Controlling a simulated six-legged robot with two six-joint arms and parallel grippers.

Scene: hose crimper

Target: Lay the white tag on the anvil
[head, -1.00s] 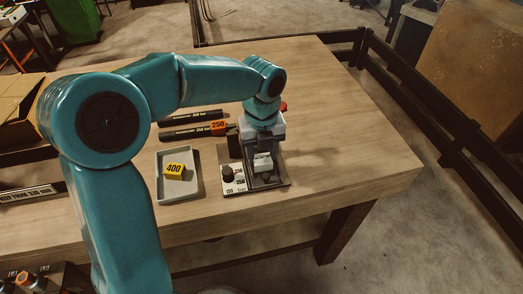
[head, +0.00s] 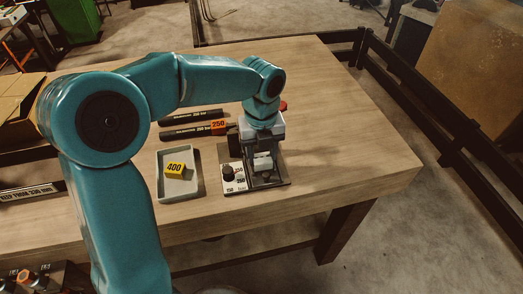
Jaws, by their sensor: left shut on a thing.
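My left gripper (head: 263,158) reaches down over the crimper (head: 281,183) on the bench. It is shut on a small white piece, the white tag (head: 263,163), low over the crimper's middle. The anvil is mostly hidden by my gripper, and I cannot tell whether the tag touches it. The crimper's base plate has a dark knob (head: 228,172) and printed numbers at its left. My right gripper is not in view.
A grey tray (head: 162,190) holding a yellow 400 tag (head: 175,168) stands left of the crimper. Two black hoses lie behind, one with an orange 250 tag (head: 218,127). A cardboard box (head: 18,110) is at far left. The bench's right side is clear.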

